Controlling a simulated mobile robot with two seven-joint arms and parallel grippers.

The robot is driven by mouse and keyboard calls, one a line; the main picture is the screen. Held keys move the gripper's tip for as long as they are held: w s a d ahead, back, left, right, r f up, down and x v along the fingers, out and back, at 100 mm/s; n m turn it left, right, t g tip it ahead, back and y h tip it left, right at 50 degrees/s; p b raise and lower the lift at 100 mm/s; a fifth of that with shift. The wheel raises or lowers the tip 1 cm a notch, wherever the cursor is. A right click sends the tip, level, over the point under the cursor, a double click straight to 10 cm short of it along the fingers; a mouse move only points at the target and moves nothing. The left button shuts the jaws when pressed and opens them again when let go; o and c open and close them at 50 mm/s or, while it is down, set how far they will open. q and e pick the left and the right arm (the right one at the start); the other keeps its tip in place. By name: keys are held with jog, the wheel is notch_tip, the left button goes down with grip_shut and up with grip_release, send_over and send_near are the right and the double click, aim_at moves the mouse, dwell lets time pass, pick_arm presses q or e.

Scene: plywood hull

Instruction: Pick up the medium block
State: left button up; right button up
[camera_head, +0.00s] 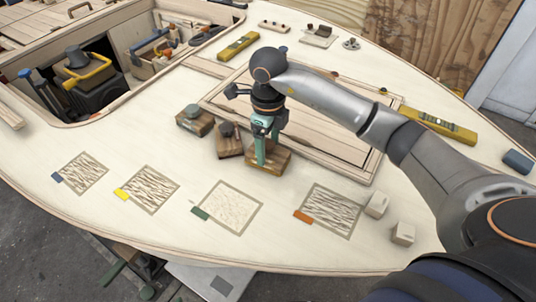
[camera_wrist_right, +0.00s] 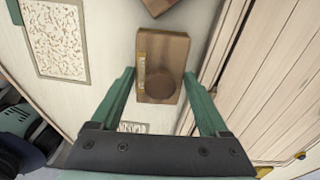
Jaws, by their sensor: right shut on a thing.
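My right gripper (camera_head: 267,162) comes down over the right block, fingers pointing down. In the right wrist view the green fingertips (camera_wrist_right: 162,76) are shut on the sides of this block (camera_wrist_right: 162,50), which has a yellow label strip along one edge. It appears to rest on the deck, though a small lift would be hard to tell. My left gripper is not in view.
Rough test patches lie in front, with blue, yellow (camera_head: 121,194), green (camera_head: 200,213) and orange (camera_head: 303,217) tags. Two pale small blocks (camera_head: 403,233) sit at the right.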

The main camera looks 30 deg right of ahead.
aim_at(267, 143)
jog(key=c, duration=0.4)
jog(key=shift+r, duration=0.1)
jog(key=shift+r, duration=0.5)
notch_tip(267, 143, up, 2)
jog(key=shift+r, duration=0.2)
jog(key=s+a+r, duration=0.2)
jog(key=s+r, duration=0.1)
jog(key=s, duration=0.1)
jog(key=s+a+r+p, duration=0.1)
jog(key=s+a+r, duration=0.2)
jog(key=s, duration=0.1)
jog(key=s+a+r+p, duration=0.1)
jog(key=s+a+r, duration=0.1)
jog(key=s+r, duration=0.1)
jog(key=shift+s+a+r, duration=0.25)
jog(key=shift+s+a, duration=0.05)
jog(key=shift+s, duration=0.1)
